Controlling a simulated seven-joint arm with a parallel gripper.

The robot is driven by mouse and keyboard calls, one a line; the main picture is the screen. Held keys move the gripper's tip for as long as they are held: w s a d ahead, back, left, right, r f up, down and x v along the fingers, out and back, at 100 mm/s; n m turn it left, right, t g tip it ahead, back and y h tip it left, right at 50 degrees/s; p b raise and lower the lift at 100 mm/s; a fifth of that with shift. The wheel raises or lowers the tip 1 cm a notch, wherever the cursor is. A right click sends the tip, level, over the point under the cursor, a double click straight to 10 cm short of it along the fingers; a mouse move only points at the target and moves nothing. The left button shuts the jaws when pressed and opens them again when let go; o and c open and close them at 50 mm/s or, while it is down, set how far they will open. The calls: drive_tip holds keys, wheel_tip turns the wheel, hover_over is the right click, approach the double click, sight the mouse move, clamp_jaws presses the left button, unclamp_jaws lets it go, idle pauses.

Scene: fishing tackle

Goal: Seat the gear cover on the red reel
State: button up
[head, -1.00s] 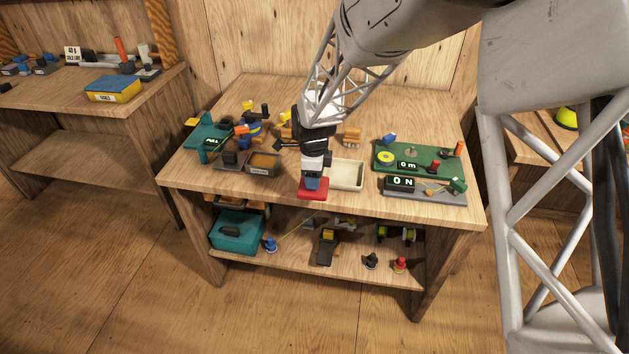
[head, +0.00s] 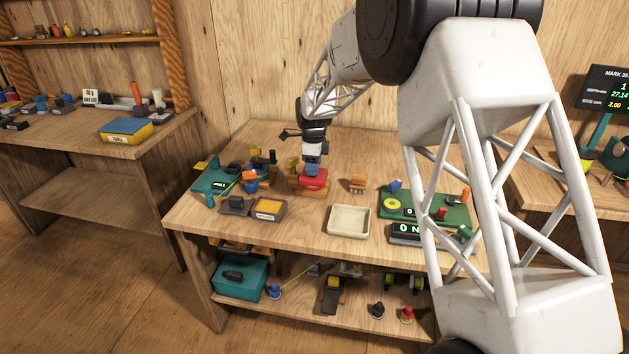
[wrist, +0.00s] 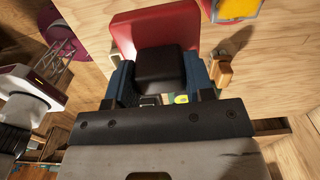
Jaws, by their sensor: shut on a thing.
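My gripper (head: 313,163) is shut on the dark block on top of a red plate-like piece, which I take as the gear cover (head: 315,179). In the wrist view the blue fingers (wrist: 160,80) clasp the black block (wrist: 160,68), and the red plate (wrist: 155,27) extends beyond it. In the head view the cover is near an orange-brown wooden stand (head: 304,191) at the back middle of the bench. I cannot tell whether they touch. I cannot make out the red reel separately; it may be hidden by the cover and gripper.
A cream tray (head: 349,234) stands in front, with bare wood around it. Another wooden stand (head: 358,183) is right of the gripper. A box with a yellow interior (head: 268,209) and a teal unit (head: 212,181) are left; a green board (head: 453,216) is right.

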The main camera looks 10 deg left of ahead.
drive_tip(key=w+a+r, duration=0.2)
drive_tip(key=w+r, duration=0.1)
drive_tip(key=w, duration=0.7)
drive_tip(key=shift+w+a+f, duration=0.1)
drive_tip(key=shift+f, duration=0.05)
drive_tip(key=shift+f, duration=2.75)
drive_tip(key=shift+f, duration=1.35)
idle(0.7)
drive_tip(key=o, duration=1)
drive_tip(key=shift+r, duration=0.1)
wheel_tip(320, 180, up, 8)
drive_tip(key=shift+f, duration=0.25)
idle(0.3)
